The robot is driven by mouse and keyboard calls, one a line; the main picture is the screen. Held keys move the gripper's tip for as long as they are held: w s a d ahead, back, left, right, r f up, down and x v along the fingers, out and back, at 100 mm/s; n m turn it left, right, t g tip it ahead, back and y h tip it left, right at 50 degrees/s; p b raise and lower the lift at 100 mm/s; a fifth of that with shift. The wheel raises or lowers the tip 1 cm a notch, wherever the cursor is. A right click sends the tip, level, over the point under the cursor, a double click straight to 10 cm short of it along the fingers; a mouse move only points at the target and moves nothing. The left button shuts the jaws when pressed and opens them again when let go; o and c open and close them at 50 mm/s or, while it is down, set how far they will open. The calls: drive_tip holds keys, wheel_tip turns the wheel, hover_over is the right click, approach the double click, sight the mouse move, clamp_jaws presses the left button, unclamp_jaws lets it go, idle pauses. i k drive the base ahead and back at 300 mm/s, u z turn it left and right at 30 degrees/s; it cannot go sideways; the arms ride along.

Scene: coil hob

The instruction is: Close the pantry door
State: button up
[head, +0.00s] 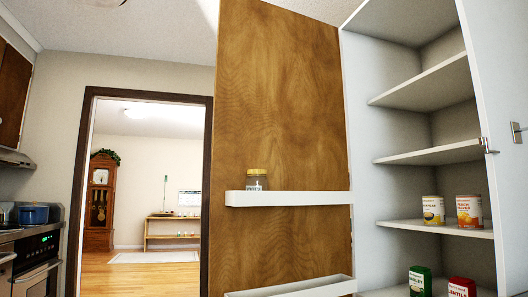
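The pantry door (279,110) stands wide open in the middle of the head view. It is a tall brown wood panel, its right edge against the pantry's left side. Its inner face carries two white door shelves; the upper one (288,199) holds a jar with a yellow lid (256,180). The pantry (408,175) is open to its right, with white shelves. Two cans, one yellow (433,211) and one orange (469,210), stand on one shelf. A green can (420,281) and a red can (461,287) stand below.
A dark-framed doorway (80,170) opens left of the door. An oven (38,275) and blue pot (34,214) are at far left.

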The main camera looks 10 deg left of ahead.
sight(279, 110)
drive_tip(key=u, duration=1.85)
drive_tip(key=i, duration=4)
drive_tip(key=z, duration=5.35)
drive_tip(key=k, duration=0.2)
drive_tip(key=u, duration=0.35)
